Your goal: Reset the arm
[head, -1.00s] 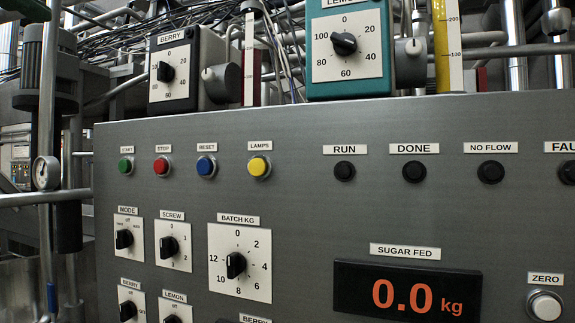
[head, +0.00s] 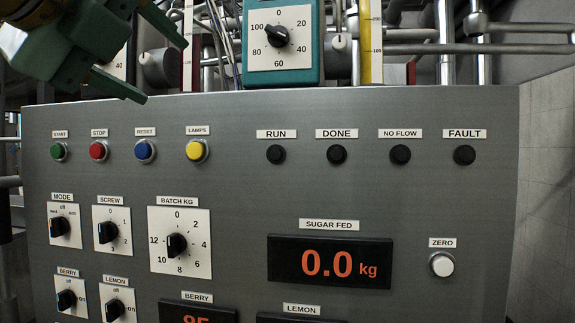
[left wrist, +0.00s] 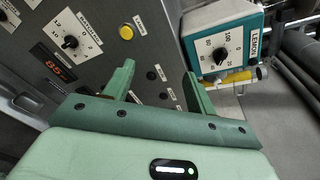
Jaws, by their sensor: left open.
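My left gripper (head: 163,68) comes in at the top left of the head view, in front of the panel's upper edge. Its green fingers are apart with nothing between them. It hides much of the berry dial box behind it. The left wrist view also shows the open gripper (left wrist: 158,72), with the grey control panel (head: 370,200) beyond it, apart from the fingers. The blue reset button (head: 145,150) is below the gripper, between the red stop button (head: 98,150) and the yellow lamps button (head: 196,150). My right gripper is not in view.
The teal lemon dial box (head: 310,70) stands above the panel, to the right of the gripper, with a yellow gauge (head: 371,45) beside it. Pipes run behind. The sugar fed display (head: 330,262) reads 0.0 kg. Room right of the panel looks clear.

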